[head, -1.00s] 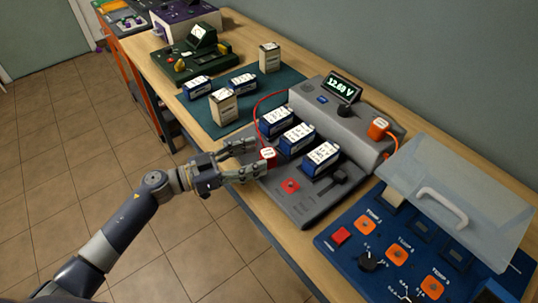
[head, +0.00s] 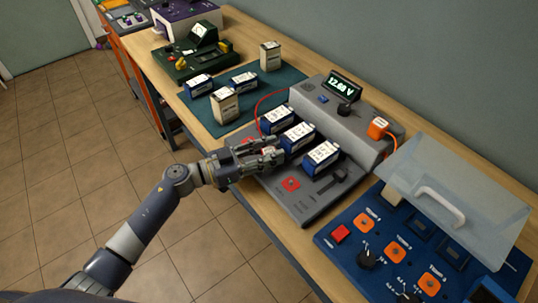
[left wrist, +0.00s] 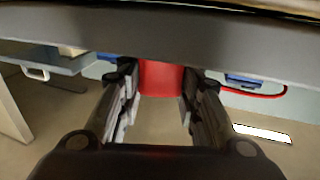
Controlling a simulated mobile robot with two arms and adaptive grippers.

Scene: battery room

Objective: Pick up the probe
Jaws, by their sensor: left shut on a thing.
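The red probe (left wrist: 160,78) sits between the two fingers of my left gripper (left wrist: 158,105) in the left wrist view, and the fingers are shut on it. In the head view my left gripper (head: 272,152) is at the front left of the grey tester (head: 310,208) and mostly hides the probe. A red cable (head: 262,100) runs on the tester's left side. Whether the probe still touches the tester cannot be told. My right gripper is not in view.
Blue-and-white batteries (head: 320,157) stand in a row on the tester, close to the gripper. An orange plug (head: 378,127) stands at its right. A blue panel (head: 335,245) with a clear raised lid (head: 465,180) lies at right. More batteries stand on a green mat (head: 285,77).

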